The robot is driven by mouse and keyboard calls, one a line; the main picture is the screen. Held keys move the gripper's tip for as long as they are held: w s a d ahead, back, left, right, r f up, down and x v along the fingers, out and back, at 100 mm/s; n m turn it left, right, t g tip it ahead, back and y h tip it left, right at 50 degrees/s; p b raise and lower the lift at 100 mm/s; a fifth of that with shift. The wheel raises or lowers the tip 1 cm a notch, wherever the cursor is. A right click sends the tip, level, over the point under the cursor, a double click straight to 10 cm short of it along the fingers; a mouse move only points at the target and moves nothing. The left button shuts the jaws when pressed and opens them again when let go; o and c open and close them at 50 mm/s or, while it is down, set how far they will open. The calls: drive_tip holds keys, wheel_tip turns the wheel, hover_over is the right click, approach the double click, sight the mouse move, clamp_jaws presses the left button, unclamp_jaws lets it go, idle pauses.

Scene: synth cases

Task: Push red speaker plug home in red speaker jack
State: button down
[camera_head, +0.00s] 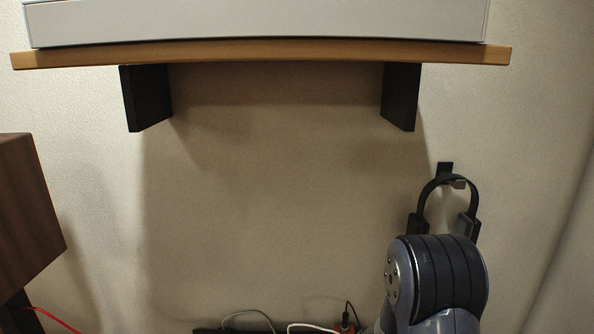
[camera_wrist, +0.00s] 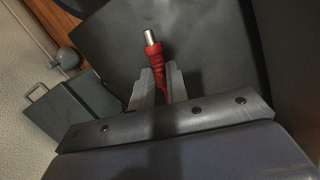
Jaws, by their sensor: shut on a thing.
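The red speaker plug (camera_wrist: 154,54) shows in the wrist view, with a bare silver tip pointing up in the picture. My gripper (camera_wrist: 160,86) is shut on the red plug's body, one grey finger on each side. The silver tip is in the open, against a dark flat surface behind it. I cannot make out the red speaker jack in either view. In the head view my arm is at the lower right, and my gripper and the plug do not show there.
A wooden shelf (camera_head: 260,53) bears a grey box (camera_head: 260,25). A brown box (camera_head: 25,215) stands at left, a red cable (camera_head: 50,319) below it. Headphones (camera_head: 447,182) hang behind my arm. The wrist view shows a grey case (camera_wrist: 70,120). The wall's middle is clear.

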drive_tip(key=shift+r+p, duration=1.95)
drive_tip(key=shift+r, duration=0.8)
